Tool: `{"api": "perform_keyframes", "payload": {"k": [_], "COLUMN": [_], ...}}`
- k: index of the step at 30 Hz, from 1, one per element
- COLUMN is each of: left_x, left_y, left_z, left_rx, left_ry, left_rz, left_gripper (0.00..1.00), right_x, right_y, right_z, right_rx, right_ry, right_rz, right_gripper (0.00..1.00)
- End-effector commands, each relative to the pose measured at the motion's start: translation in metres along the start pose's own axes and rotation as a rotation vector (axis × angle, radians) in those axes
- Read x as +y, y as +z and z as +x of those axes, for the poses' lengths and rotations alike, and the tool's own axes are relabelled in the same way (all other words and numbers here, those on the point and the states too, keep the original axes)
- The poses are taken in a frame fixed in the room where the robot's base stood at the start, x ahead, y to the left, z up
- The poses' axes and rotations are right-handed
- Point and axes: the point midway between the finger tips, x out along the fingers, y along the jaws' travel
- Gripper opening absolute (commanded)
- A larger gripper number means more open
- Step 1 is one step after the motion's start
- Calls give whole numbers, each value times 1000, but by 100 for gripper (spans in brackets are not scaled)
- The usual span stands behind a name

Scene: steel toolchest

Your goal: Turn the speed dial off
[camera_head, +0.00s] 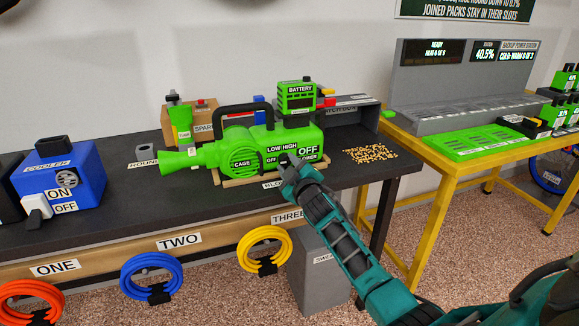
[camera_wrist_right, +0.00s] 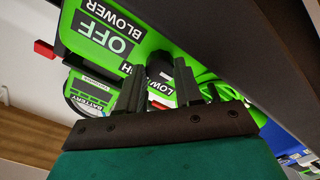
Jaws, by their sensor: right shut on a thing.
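The green blower (camera_head: 225,152) with a black handle stands on the dark bench, its nozzle to the left. Its side carries LOW, HIGH and OFF labels and a large OFF BLOWER label (camera_wrist_right: 110,32). My right gripper (camera_head: 290,162) reaches the panel among these labels and covers the speed dial in the head view. In the right wrist view the black dial (camera_wrist_right: 160,68) shows between the fingers of my right gripper (camera_wrist_right: 158,80), which is shut on it. Which label the dial points to cannot be told. My left gripper is not in view.
A green battery (camera_head: 297,97) sits on top of the blower. A blue cooler (camera_head: 62,190) stands at the left of the bench. Several coiled hoses hang at the front, including a yellow one (camera_head: 285,245). A yellow table (camera_head: 440,150) stands at right.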

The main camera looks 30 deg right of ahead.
Motion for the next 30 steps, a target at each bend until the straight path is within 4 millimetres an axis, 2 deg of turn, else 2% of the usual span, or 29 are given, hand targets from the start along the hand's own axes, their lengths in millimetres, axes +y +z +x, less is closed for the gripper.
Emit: {"api": "perform_keyframes", "payload": {"k": [7, 8, 15, 30], "left_x": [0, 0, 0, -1], "left_y": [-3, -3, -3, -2], "left_z": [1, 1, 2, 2], "left_rx": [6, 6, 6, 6], "left_ry": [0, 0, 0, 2], "left_rz": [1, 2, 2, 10], "left_gripper": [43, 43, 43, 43], "right_x": [0, 0, 0, -2], "right_y": [0, 0, 0, 1], "right_z": [0, 0, 0, 0], "right_rx": [-1, -1, 0, -1], "right_ry": [0, 0, 0, -3], "right_rz": [-4, -4, -2, 45], "right_gripper": [4, 37, 60, 60]}}
